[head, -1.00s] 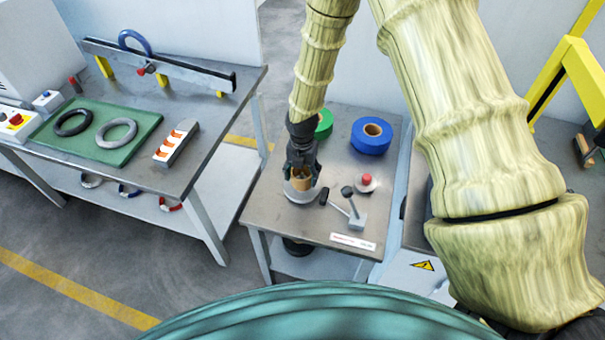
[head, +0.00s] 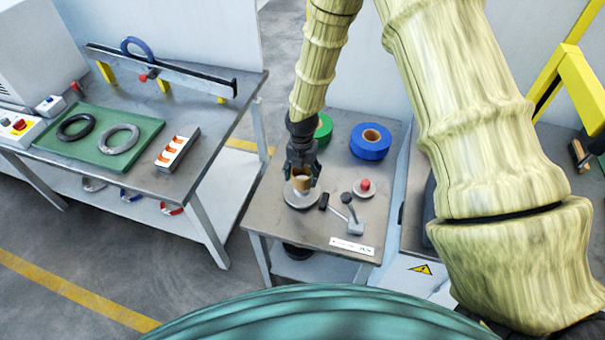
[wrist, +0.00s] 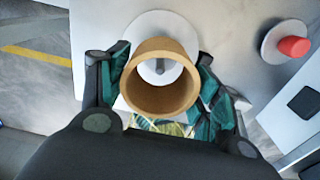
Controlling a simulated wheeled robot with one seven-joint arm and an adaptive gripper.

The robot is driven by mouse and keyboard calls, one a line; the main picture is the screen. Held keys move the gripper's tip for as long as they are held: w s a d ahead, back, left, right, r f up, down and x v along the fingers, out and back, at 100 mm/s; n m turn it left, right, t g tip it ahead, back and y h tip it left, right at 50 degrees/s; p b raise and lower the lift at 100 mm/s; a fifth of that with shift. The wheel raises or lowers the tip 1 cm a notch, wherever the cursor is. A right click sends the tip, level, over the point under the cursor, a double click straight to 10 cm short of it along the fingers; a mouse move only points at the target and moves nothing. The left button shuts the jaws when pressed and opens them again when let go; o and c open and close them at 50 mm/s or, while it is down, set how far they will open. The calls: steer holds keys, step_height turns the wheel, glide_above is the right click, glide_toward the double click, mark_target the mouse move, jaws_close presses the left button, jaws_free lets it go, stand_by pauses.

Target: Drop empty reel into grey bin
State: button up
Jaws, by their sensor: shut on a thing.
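The empty reel is a tan cardboard ring (head: 302,181). It also shows in the wrist view (wrist: 162,82), where I look through its open bore. My gripper (head: 302,172) is shut on it, with a green-padded finger on each side of the ring in the wrist view. The reel is over the round grey spindle plate (head: 303,199) on the small table. The spindle tip (wrist: 160,66) shows through the bore. I cannot tell whether the reel is fully clear of the spindle. No grey bin can be made out.
The small table (head: 290,222) also holds a blue roll (head: 371,142), a green roll (head: 323,127), a lever (head: 350,217) and a red button (head: 365,184). The left bench (head: 190,178) carries a green mat (head: 145,125) with two rings. Open floor lies in front of the benches.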

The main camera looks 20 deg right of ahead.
steer(key=shift+r+p, duration=1.65)
steer(key=shift+r, duration=0.85)
